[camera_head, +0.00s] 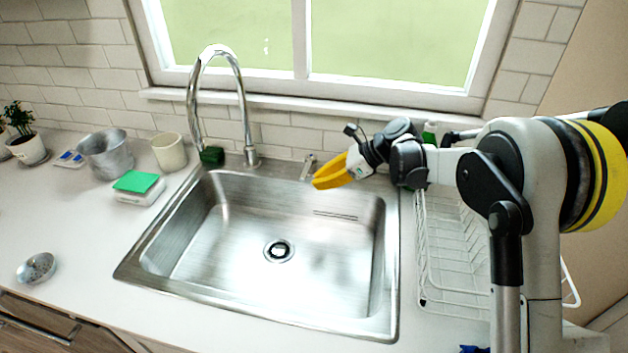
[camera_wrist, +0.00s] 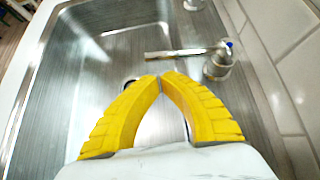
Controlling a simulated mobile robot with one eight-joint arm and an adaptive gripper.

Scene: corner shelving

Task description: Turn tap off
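The chrome tap (camera_head: 220,52) has a tall arched spout and stands at the back edge of the sink (camera_head: 330,205). Its separate lever handle (camera_head: 307,166) is on the back rim, right of the spout's base. In the wrist view the handle (camera_wrist: 186,52) has a round base with a blue mark, and its lever points left over the basin. My gripper (camera_head: 318,184) is over the sink's back right corner, just right of the handle. In the wrist view its yellow fingertips (camera_wrist: 160,78) meet, with nothing between them, a little short of the lever. I see no water stream.
A white wire dish rack (camera_head: 445,265) stands right of the sink, beneath my arm. A green sponge (camera_head: 136,181), a beige cup (camera_head: 169,152) and a grey pot (camera_head: 107,155) are on the left counter. The tiled wall and window sill (camera_head: 300,108) bound the back.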

